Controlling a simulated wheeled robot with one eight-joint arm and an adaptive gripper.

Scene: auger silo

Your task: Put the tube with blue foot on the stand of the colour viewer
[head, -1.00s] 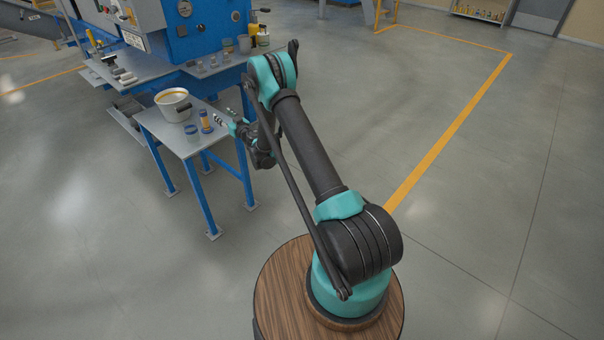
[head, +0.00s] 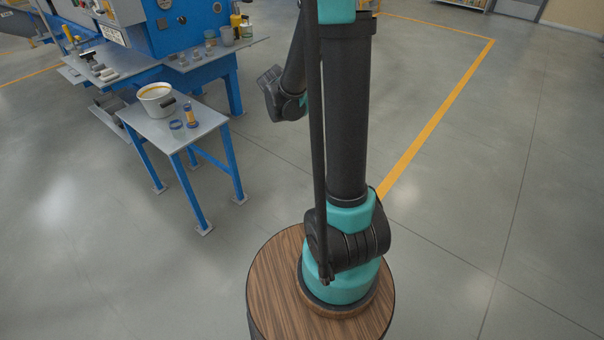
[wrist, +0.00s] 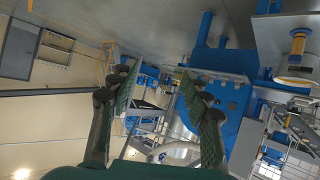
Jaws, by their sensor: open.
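A slim tube (head: 190,115), amber with blue at its ends, stands upright on the small blue-legged table. It looks like the tube with the blue foot, but it is too small to be certain.
Behind, the blue machine (head: 190,25) has a ledge (head: 190,64) with several small jars and bottles. The floor right of the table is clear.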

